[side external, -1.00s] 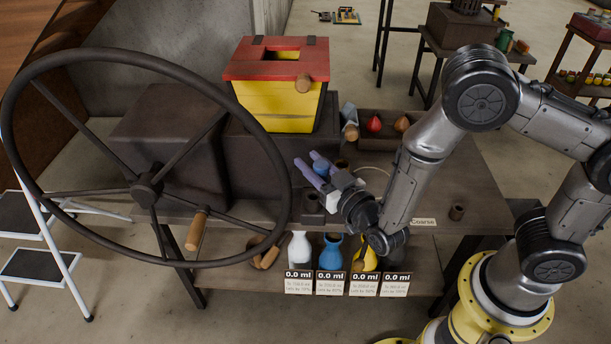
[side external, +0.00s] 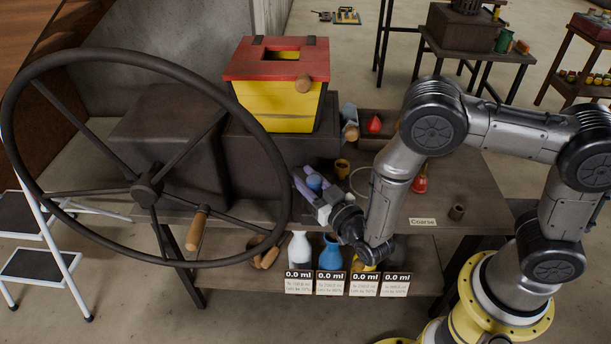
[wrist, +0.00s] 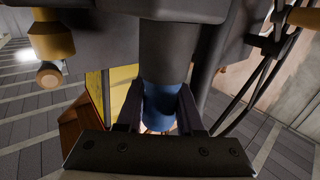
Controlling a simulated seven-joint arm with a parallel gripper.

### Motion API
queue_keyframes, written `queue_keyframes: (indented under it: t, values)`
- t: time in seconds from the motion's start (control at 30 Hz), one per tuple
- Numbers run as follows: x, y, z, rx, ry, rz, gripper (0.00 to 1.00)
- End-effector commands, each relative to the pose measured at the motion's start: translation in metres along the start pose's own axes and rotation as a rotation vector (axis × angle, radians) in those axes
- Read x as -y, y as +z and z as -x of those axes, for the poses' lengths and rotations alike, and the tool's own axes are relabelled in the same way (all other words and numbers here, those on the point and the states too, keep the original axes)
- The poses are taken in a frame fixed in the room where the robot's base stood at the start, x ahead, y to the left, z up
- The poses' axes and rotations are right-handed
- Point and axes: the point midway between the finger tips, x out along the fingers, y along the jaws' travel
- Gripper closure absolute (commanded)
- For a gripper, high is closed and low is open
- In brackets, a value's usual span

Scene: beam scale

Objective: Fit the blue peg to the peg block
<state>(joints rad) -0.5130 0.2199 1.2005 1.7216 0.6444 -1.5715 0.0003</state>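The blue peg (side external: 314,183) sits between the purple fingers of my gripper (side external: 304,178) at the table's front edge, right of the big wheel. In the wrist view the blue peg (wrist: 161,104) fills the space between both dark fingers, and my gripper (wrist: 160,100) appears shut on it. A dark grey cylinder (wrist: 167,55) lies directly beyond the peg's far end there. I cannot tell whether the peg is inside it or only lined up with it. I cannot clearly pick out the peg block; my gripper and wrist cover that part of the table.
The large dark wheel (side external: 146,190) with a wooden handle (side external: 197,229) stands close left. Behind are a dark machine body and a yellow box with a red lid (side external: 277,60). Bottles (side external: 330,253) are on the shelf below.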

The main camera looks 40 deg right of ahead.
Motion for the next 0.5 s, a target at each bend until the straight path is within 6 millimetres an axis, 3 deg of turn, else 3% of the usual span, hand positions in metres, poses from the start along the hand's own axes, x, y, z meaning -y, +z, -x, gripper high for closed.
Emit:
queue_keyframes:
  t: [0.03,0.17,0.5]
  values:
    - [0.0000,0.0000,0.0000,0.000,0.000,0.000,0.57]
    - [0.0001,-0.0001,0.0000,0.000,0.000,0.000,0.34]
    - [0.0023,-0.0008,0.0031,0.000,-0.007,0.000,0.34]
